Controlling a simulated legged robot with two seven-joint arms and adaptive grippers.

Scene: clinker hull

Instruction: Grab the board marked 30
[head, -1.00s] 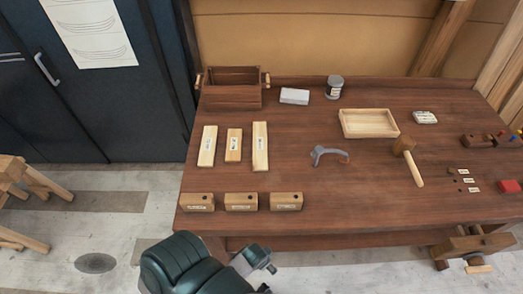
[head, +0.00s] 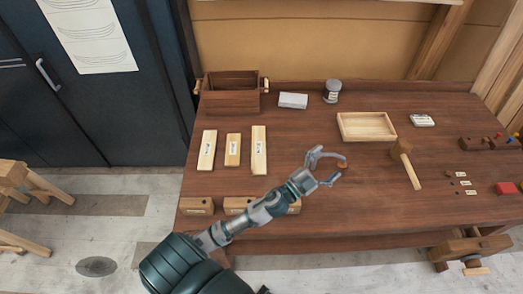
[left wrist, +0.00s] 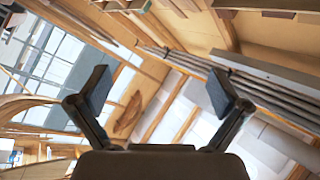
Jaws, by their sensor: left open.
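Three pale wooden boards with small labels lie side by side on the bench's left part: a left board (head: 207,150), a shorter middle board (head: 233,150) and a longer right board (head: 259,150). Their markings are too small to read, so I cannot tell which is marked 30. My left gripper (head: 332,167) is open and empty, to the right of the boards and apart from them, over the bench's middle. In the left wrist view its two fingers (left wrist: 158,92) are spread with nothing between them, and no board shows there. My right gripper is not in view.
Labelled wooden blocks (head: 197,206) line the front edge, partly hidden by my left arm. A wooden crate (head: 232,99), jar (head: 332,91), shallow tray (head: 367,126) and mallet (head: 404,163) also stand on the bench (head: 350,215).

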